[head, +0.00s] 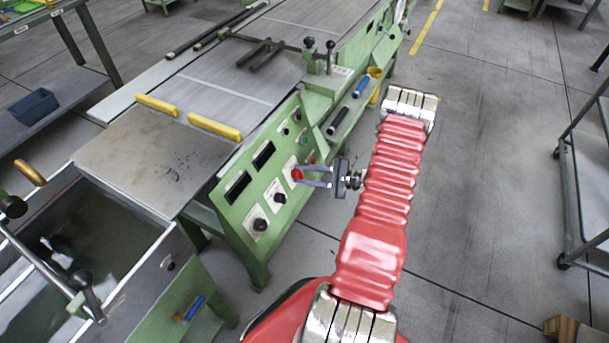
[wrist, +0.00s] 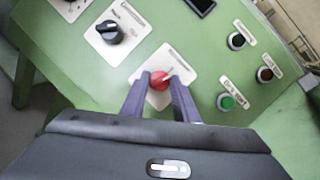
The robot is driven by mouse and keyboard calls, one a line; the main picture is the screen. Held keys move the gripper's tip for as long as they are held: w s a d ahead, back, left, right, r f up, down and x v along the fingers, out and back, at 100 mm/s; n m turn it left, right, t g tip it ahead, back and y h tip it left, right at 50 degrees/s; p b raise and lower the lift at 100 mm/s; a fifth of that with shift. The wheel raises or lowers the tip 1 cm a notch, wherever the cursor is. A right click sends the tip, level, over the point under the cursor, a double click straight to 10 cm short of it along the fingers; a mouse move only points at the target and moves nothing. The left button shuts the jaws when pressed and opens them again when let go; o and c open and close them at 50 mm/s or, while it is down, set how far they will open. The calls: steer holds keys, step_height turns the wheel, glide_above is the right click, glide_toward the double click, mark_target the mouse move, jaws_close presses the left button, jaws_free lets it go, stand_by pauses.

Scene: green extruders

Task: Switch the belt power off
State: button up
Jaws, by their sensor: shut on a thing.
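The green control panel (head: 252,190) slants on the near end of the machine. A red knob (wrist: 159,80) sits on a white label plate (wrist: 179,66) on it. My gripper (wrist: 160,84) is at this knob, with a purple finger on either side, shut on it. The head view also shows my gripper (head: 296,177) at the panel, with the red knob (head: 297,174) between the fingertips. The plate's lettering is too small to read. A black rotary knob (wrist: 109,32) on its own white plate is to the upper left in the wrist view.
A green button (wrist: 227,102), a dark red button (wrist: 264,74) and a black one (wrist: 237,41) are to the right of the knob in the wrist view. Blue and black handles (head: 361,86) lie on the machine's side ledge.

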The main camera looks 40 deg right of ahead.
steer(key=n, duration=0.2)
steer(key=n+g, duration=0.1)
steer(key=n, duration=0.1)
steer(key=shift+w+d+r+g, duration=0.1)
steer(key=shift+d+r+g, duration=0.05)
steer(key=shift+g, duration=0.15)
steer(key=o, duration=1)
steer(key=v, duration=1.3)
steer(key=shift+s+d, duration=0.25)
steer(key=shift+s, duration=0.05)
